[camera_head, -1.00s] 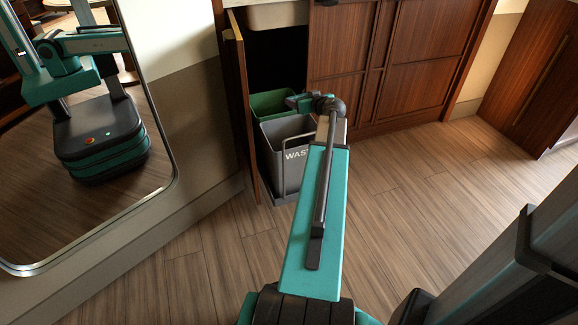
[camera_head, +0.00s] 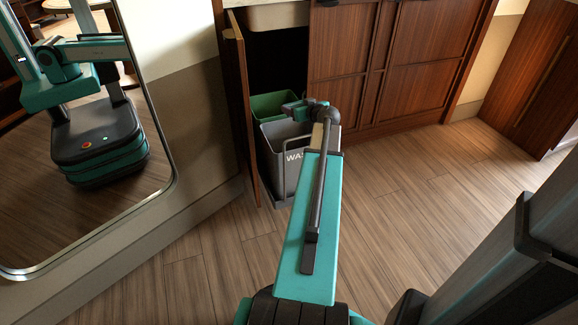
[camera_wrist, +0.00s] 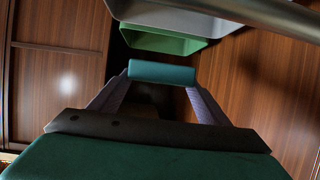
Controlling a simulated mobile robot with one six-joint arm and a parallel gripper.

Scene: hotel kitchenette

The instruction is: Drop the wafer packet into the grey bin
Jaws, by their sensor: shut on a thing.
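My gripper (camera_head: 298,107) is at the back of the grey bin's opening in the head view, near the green bin. In the wrist view its two fingers are shut on a teal bar, which looks like the wafer packet (camera_wrist: 162,72). The packet is hard to make out in the head view; my arm hides part of the grey bin.
An open cabinet door (camera_head: 241,115) stands left of the bins. Closed wooden cabinet fronts (camera_head: 400,65) are on the right. A mirror (camera_head: 90,130) at the left reflects me. The wood floor (camera_head: 420,200) to the right is clear.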

